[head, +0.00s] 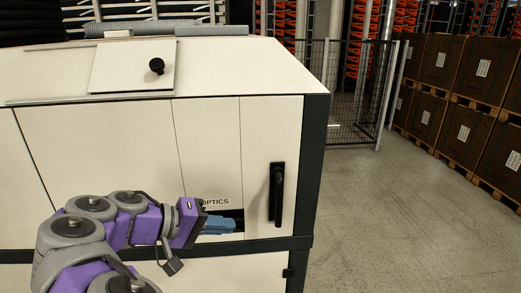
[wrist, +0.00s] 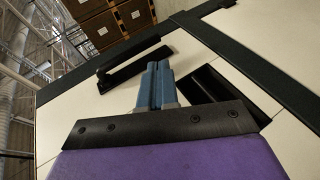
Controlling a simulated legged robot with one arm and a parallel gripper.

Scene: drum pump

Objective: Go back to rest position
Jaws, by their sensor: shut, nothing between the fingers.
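My gripper (head: 222,226) is at the front of a large cream machine cabinet (head: 90,150), by a dark opening below the label "OPTICS" (head: 214,202). In the wrist view my gripper's blue fingers (wrist: 157,68) are together with nothing between them. The dark opening (wrist: 212,86) shows to the right of the fingers. I cannot tell whether the fingertips touch the cabinet. My purple and grey arm reaches in from the lower left of the head view.
A black door handle (head: 277,195) sits on the cabinet just right of my gripper; it also shows in the wrist view (wrist: 135,65). A black knob (head: 157,65) is on the sloped top. Stacked boxes (head: 465,120) stand at the right. The floor (head: 390,220) right of the cabinet is clear.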

